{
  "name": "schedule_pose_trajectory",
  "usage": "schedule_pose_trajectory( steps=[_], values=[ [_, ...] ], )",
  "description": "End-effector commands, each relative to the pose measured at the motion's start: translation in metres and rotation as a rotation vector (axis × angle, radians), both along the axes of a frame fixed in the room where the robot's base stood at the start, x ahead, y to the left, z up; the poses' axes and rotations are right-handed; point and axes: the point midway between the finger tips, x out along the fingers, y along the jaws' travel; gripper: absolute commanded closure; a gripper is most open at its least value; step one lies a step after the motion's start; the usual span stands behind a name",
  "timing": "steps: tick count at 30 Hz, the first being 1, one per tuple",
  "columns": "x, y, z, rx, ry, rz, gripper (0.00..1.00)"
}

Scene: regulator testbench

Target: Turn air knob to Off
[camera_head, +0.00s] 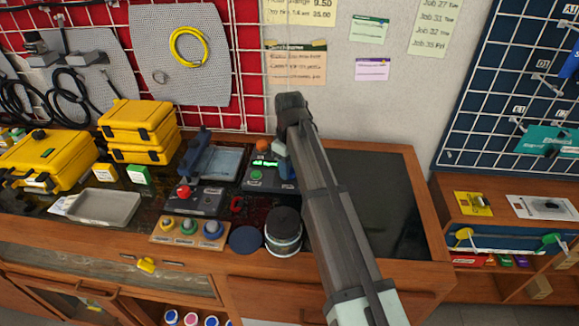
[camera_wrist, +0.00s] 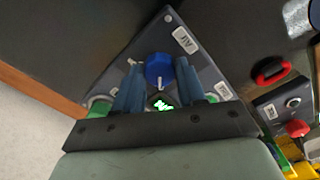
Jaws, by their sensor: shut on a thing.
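The air knob (camera_wrist: 160,73) is a blue knob with a pale pointer, on a grey panel box (camera_wrist: 207,73) with an upside-down "AIR" label (camera_wrist: 184,40). My gripper (camera_wrist: 158,80) is over the panel, its two blue fingers shut on the knob from either side. A green lit display (camera_wrist: 163,103) shows between the fingers. In the head view the panel box (camera_head: 257,186) stands on the bench, with its green display (camera_head: 265,177) facing up. My arm hides the knob there. The knob's exact setting cannot be read.
A second grey box with a red knob (camera_head: 184,191) stands left of the panel, and a red ring (camera_head: 237,203) lies between. A dark round pot (camera_head: 283,232) stands in front. Yellow cases (camera_head: 137,122) are at the left. The dark bench top at right (camera_head: 385,200) is clear.

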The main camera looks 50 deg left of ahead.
Motion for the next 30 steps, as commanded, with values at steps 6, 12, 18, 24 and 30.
schedule_pose_trajectory(
  steps=[6,12,18,24,30],
  values=[
    [0.0,0.0,0.0,0.0,-0.001,0.002,0.58],
    [0.0,0.0,0.0,0.0,0.0,0.0,0.39],
    [0.0,0.0,0.0,0.0,0.0,0.0,0.35],
    [0.0,0.0,0.005,0.001,-0.001,0.0,0.35],
    [0.001,0.001,0.032,0.002,-0.002,-0.001,0.35]
  ],
)
